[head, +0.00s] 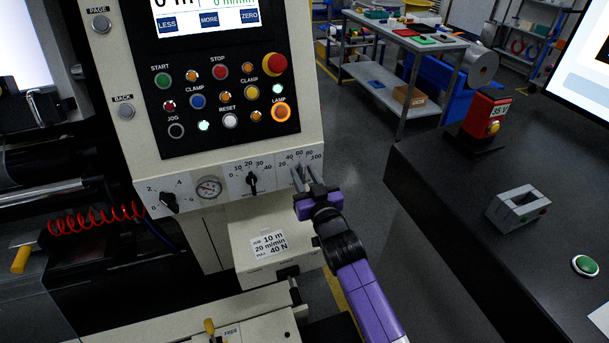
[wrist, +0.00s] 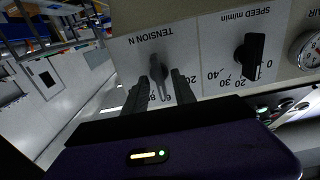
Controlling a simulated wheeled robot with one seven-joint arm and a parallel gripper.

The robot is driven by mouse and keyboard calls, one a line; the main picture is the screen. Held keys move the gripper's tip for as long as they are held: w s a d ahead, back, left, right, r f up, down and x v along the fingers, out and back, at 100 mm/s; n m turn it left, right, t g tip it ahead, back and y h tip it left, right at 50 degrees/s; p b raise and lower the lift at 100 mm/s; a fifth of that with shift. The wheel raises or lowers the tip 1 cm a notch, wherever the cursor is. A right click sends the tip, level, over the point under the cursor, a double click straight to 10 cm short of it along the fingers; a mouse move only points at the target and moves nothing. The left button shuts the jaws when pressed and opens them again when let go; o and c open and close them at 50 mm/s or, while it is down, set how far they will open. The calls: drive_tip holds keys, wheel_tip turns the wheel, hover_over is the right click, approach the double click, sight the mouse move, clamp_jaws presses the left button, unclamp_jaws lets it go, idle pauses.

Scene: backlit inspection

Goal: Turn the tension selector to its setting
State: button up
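The tension selector is a grey bar knob (wrist: 159,70) on the pale panel marked TENSION N, seen upside down in the wrist view. Its lower end there lies near the 60 and 80 marks; the exact reading is unclear. My gripper (wrist: 161,78) is open, with one dark finger on each side of the knob and gaps between. Contact is not visible. In the head view my gripper (head: 304,178) is in front of the tension dial and mostly hides the knob. A card (head: 269,244) below reads 10 m, 20 m/min, PULL 40 N.
The black speed knob (wrist: 253,56) sits beside the tension dial, and a round gauge (head: 208,188) lies farther left. Buttons, including the lit LAMP button (head: 281,112), are above. A dark bench (head: 435,165) stands to the right, with open floor between.

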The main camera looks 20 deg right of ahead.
clamp_jaws()
drive_tip(key=shift+n, duration=0.3)
drive_tip(key=shift+a+n, duration=0.15)
drive_tip(key=shift+n, duration=2.45)
unclamp_jaws()
